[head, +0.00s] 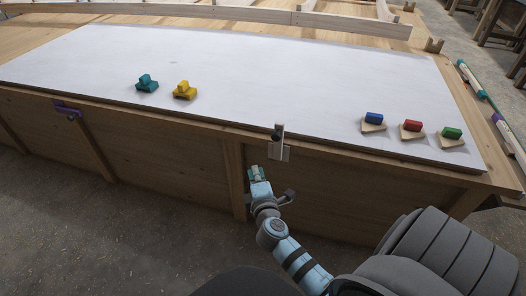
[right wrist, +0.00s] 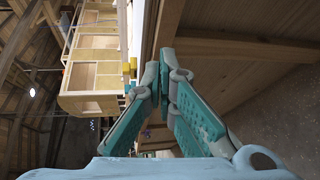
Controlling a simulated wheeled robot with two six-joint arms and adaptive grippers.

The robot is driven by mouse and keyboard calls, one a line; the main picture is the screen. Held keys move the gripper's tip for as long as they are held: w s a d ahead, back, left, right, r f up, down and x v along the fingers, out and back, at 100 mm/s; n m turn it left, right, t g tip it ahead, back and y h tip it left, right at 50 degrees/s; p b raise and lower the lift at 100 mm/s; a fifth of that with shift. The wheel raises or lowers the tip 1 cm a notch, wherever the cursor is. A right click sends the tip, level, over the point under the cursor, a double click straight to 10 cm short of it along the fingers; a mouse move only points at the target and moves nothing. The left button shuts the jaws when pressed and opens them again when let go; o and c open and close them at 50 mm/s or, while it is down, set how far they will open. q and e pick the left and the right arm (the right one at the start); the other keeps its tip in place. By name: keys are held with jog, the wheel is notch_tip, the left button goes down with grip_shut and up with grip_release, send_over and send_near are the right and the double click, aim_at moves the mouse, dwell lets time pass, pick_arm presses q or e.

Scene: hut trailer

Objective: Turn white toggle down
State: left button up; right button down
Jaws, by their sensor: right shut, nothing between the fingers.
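The white toggle (head: 279,153) is on the front edge of the workbench, near the middle in the head view. It has a pale plate and a narrow lever that stands upright, its dark top reaching above the bench top. My right gripper (head: 256,172) is just below and left of it, in front of the bench's wooden front, apart from the toggle. In the right wrist view the teal fingers (right wrist: 164,76) are closed together with nothing between them. I cannot make out the toggle in that view. My left gripper is not in view.
The bench has a white top (head: 260,85). A teal piece (head: 147,83) and a yellow piece (head: 185,90) lie left; blue (head: 374,118), red (head: 412,125) and green (head: 452,133) blocks sit right. A purple fitting (head: 67,110) is on the left front edge.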

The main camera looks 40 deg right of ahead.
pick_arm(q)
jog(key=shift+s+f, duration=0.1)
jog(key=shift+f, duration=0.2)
pick_arm(e)
jog(key=shift+t+h, duration=0.4)
jog(key=r, duration=0.4)
jog(key=shift+w+d, duration=0.2)
jog(key=shift+d, duration=0.05)
